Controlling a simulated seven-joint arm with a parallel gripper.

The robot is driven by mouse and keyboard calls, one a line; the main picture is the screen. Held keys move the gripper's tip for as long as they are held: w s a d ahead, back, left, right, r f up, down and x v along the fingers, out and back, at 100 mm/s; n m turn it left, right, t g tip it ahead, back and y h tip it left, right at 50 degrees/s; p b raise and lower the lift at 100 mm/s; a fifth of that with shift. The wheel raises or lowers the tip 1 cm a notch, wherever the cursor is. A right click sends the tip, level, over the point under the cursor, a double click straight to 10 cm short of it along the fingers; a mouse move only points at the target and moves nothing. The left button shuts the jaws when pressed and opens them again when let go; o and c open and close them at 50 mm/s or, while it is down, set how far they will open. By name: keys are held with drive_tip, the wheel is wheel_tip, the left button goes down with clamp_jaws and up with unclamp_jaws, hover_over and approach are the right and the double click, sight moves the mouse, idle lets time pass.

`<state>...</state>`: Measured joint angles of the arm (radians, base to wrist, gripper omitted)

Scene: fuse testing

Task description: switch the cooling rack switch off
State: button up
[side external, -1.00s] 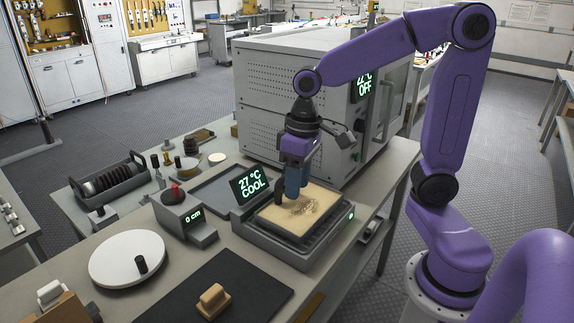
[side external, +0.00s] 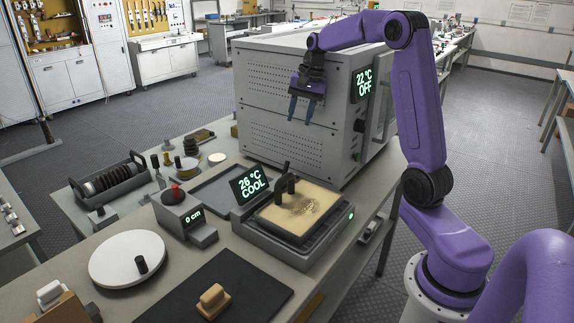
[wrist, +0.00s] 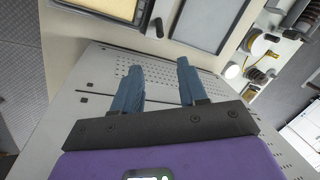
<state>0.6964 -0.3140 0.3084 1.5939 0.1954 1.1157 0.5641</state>
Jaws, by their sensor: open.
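The cooling rack (side external: 275,245) is a dark grey frame on the bench holding a beige board (side external: 318,199) with a dark upright handle on it. Its display (side external: 250,184) reads 26 °C COOL in green. A small green light (side external: 350,216) glows at the rack's right front corner, where the switch seems to be; its shape is too small to tell. My gripper (side external: 299,120) is open and empty, high above the rack in front of the grey oven. In the wrist view its two blue fingers (wrist: 158,78) are apart with nothing between them.
The grey oven (side external: 270,90) stands behind the rack; its display (side external: 363,84) reads 22 °C OFF. A device with a red knob (side external: 175,190) and a 0 cm readout stands left of the rack. A white disc (side external: 112,258) and a black mat (side external: 245,300) with a tan block lie in front.

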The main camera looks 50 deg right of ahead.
sight(288, 160)
drive_tip(key=x, duration=1.7)
drive_tip(key=shift+f, duration=0.1)
clamp_jaws()
